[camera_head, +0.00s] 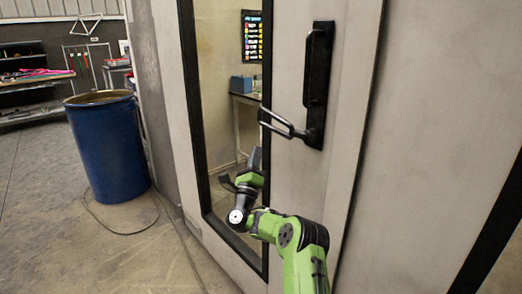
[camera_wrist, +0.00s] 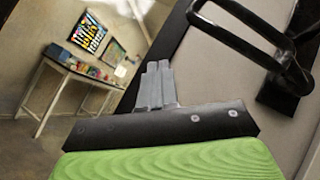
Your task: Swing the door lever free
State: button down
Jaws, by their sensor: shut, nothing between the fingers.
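The door lever (camera_head: 291,131) is a black looped handle. It sticks out to the left from a tall black backplate (camera_head: 317,90) on the pale door (camera_head: 342,120). In the wrist view the lever (camera_wrist: 236,41) crosses the upper right, beyond and to the right of the fingers. My gripper (camera_head: 255,154) is just below and left of the lever in the head view, in front of the window. In the wrist view my gripper (camera_wrist: 157,72) has its grey fingers together with nothing between them. It appears apart from the lever.
The door has a black-framed window (camera_head: 215,90), through which a bench and a colour chart (camera_head: 252,37) show. A blue drum (camera_head: 107,148) stands on the floor at left, with a cable (camera_head: 125,232) beside it. Open floor lies at lower left.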

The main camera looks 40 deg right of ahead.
jog(key=a+f+b, duration=0.1)
jog(key=a+f, duration=0.4)
jog(key=shift+w+f, duration=0.15)
jog(key=w+a+r+n+t+y, duration=0.2)
jog(key=a+r+n+t+y, duration=0.3)
jog(key=a+n+y, duration=0.65)
jog(key=w+a+r+n+t+y, duration=0.3)
jog(key=a+r+n+y, duration=0.4)
jog(key=a+n+y, duration=0.5)
jog(key=s+a+n+g+y, duration=0.2)
jog(key=s+a+n+g, duration=0.35)
jog(key=a+n, duration=0.3)
jog(key=s+d+f+n+g+h, duration=0.15)
jog(key=s+f+g, duration=0.3)
jog(key=s, duration=0.85)
jog(key=s+d+f+n+g+h+p, duration=0.1)
jog(key=s+f+n+g+h, duration=0.3)
jog(key=s, duration=0.9)
jog(key=s+d+f+g+y, duration=0.1)
jog(key=s+d+f+g, duration=0.15)
jog(key=s+f, duration=0.7)
notch_tip(320, 180, up, 18)
jog(key=s+a+p, duration=0.1)
jog(key=s+p, duration=0.2)
jog(key=p, duration=1.1)
jog(key=shift+g, duration=0.45)
